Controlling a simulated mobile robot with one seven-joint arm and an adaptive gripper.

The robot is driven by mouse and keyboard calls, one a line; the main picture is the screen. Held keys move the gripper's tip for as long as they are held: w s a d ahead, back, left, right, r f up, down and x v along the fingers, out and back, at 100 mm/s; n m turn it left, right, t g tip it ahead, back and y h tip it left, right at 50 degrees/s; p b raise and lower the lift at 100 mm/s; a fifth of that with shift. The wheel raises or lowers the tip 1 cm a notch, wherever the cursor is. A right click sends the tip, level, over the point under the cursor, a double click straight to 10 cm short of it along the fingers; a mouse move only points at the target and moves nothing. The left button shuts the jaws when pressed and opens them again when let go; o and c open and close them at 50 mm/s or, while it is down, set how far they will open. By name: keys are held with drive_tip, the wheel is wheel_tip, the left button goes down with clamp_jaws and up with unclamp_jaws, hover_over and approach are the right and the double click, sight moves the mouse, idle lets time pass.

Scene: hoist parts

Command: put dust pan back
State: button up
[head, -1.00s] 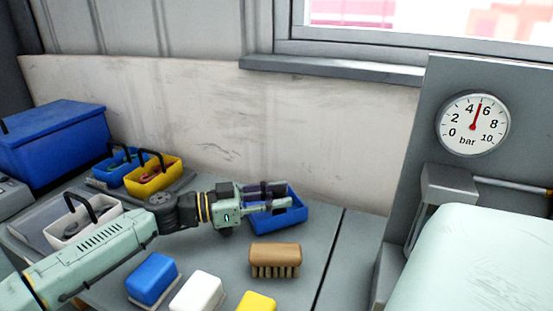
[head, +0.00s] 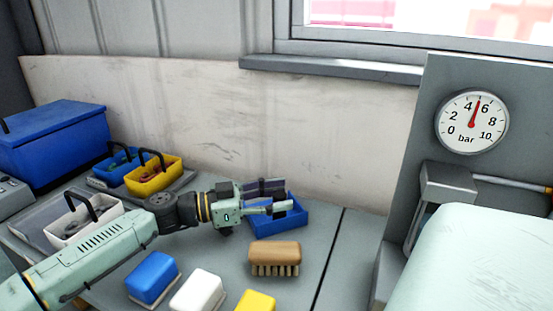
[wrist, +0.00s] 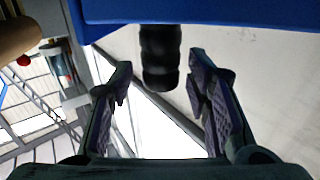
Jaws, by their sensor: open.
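The blue dust pan (head: 288,222) lies on the grey worktop behind the brown brush. My gripper (head: 284,197) is over its left rear part and hides some of it. In the wrist view the pan's blue edge (wrist: 210,12) crosses the top. A ribbed black handle (wrist: 160,58) extends from it between my two open fingers (wrist: 160,75). There are gaps on both sides of the handle, so the fingers do not appear to touch it.
The brown brush (head: 275,256) lies in front of the pan. Blue (head: 153,275), white (head: 196,292) and yellow (head: 257,302) blocks stand nearer. Small bins (head: 154,178) and a blue box (head: 55,140) are at left. A gauge panel (head: 420,130) rises at right.

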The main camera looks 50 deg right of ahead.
drive_tip(key=b+v, duration=0.2)
drive_tip(key=v, duration=1)
drive_tip(key=shift+r, duration=0.15)
